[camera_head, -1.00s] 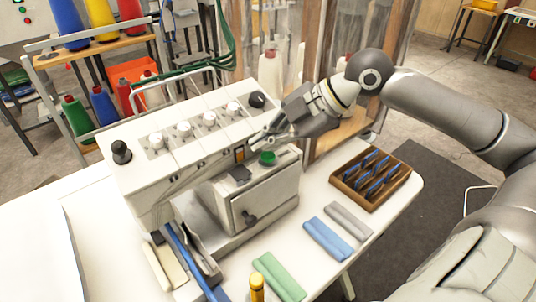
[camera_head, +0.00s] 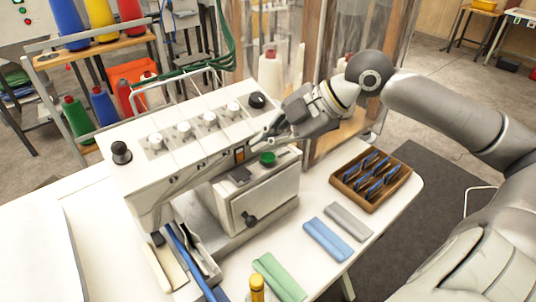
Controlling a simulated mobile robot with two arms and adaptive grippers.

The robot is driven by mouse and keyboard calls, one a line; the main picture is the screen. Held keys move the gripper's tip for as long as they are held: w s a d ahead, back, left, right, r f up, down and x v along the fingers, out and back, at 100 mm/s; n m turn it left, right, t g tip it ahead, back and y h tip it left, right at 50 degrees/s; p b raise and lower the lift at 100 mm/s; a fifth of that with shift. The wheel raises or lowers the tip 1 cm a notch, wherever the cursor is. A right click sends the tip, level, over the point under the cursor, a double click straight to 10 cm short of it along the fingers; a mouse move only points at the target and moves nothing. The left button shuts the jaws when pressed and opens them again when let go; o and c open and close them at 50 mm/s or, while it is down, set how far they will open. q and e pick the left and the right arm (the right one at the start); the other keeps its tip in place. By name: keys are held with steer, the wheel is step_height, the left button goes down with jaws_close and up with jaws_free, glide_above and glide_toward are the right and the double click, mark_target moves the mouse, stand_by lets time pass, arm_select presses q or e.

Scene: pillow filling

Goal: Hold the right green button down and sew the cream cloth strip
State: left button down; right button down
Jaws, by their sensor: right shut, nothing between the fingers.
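The green button (camera_head: 267,158) is on top of the sewing machine's (camera_head: 262,195) front housing, at its right end. My right gripper (camera_head: 256,145) comes in from the right. It is shut and empty, with its fingertips just above and to the left of the button, near the orange switch (camera_head: 239,154). I cannot tell whether it touches the machine. A cream cloth strip (camera_head: 168,265) lies at the lower left of the machine, beside a blue strip. My left gripper is not in view.
A wooden box (camera_head: 370,178) with dark blue pieces stands right of the machine. Blue (camera_head: 327,239), grey (camera_head: 348,221) and green (camera_head: 278,276) folded cloths lie on the white table. A yellow-capped item (camera_head: 257,287) is at the front edge. A thread rack stands behind.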

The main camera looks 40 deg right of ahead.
mark_target(267, 159)
steer(key=shift+f, duration=0.4)
steer(key=shift+f+b, duration=0.55)
stand_by(0.5)
stand_by(3.0)
steer(key=shift+r+p, duration=1)
steer(key=shift+p, duration=0.05)
step_height(267, 159, up, 5)
steer(key=p, duration=0.5)
steer(key=shift+f, duration=0.1)
